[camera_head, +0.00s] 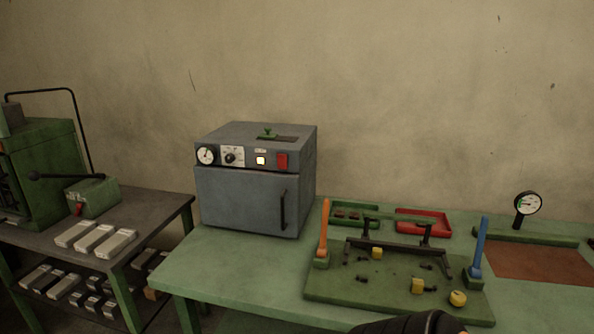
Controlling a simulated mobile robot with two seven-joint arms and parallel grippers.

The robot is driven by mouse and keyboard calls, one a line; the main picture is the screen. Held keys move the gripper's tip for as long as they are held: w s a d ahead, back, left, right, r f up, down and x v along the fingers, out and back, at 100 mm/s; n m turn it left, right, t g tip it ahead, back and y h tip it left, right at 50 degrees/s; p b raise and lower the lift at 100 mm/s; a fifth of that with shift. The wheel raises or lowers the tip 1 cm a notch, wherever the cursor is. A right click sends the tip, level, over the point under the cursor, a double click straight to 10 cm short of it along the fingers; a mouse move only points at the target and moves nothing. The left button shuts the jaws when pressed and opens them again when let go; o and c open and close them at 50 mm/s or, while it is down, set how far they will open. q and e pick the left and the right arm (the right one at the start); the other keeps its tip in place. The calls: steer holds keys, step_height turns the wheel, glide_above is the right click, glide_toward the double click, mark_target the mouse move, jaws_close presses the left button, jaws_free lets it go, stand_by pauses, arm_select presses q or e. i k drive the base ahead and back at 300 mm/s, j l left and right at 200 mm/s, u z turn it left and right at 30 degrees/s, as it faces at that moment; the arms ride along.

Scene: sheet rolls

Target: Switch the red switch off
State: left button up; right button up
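A red switch (282,161) sits at the right end of the front panel of a grey oven-like box (245,195). To its left are a lit white lamp (260,161), a black knob (231,157) and a round dial (206,155). The switch's exact tilt is too small to tell. A second, smaller red part (79,209) shows on the front of a green box (97,196) on the left table. Neither gripper's fingers are in view. A dark rounded part at the bottom edge looks like part of my own arm.
The box's door with its black handle (283,210) is shut. The green table (215,265) is clear before the box. To the right stand a green fixture board (330,285) with orange and blue levers, a red tray (446,231) and a gauge (528,204). Metal blocks (92,237) lie left.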

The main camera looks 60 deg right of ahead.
mark_target(282, 161)
steer(key=z, duration=1.9)
